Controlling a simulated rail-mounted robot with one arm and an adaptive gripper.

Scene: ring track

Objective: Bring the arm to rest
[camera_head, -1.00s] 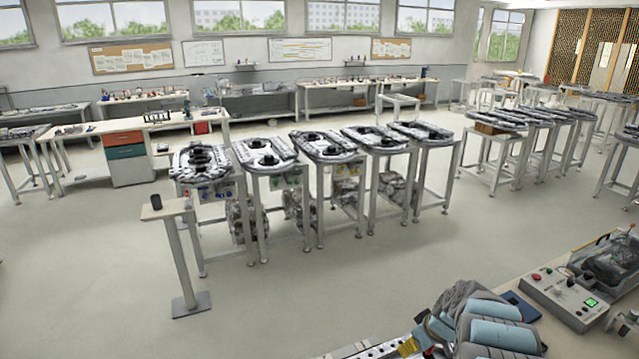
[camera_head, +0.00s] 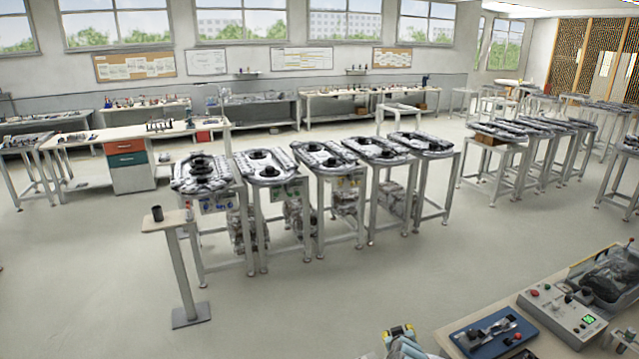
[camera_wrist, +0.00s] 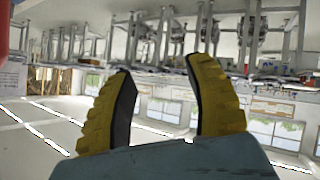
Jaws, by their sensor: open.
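My gripper (camera_wrist: 166,105) shows in the wrist view as two yellow ribbed fingers with dark inner pads. The fingers stand apart with nothing between them. The wrist view is upside down, with the windows low and the table legs at the top. In the head view, a small part of my arm with yellow and grey pieces shows at the bottom edge. The rest of the arm is out of that view. No object touches the fingers.
A bench at the lower right holds a blue tray (camera_head: 458,338) and a control box (camera_head: 560,312) with buttons. Several stands with grey parts (camera_head: 265,165) cross the middle. A small post table (camera_head: 165,222) carries a dark cup (camera_head: 157,213). The floor (camera_head: 290,315) in front is clear.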

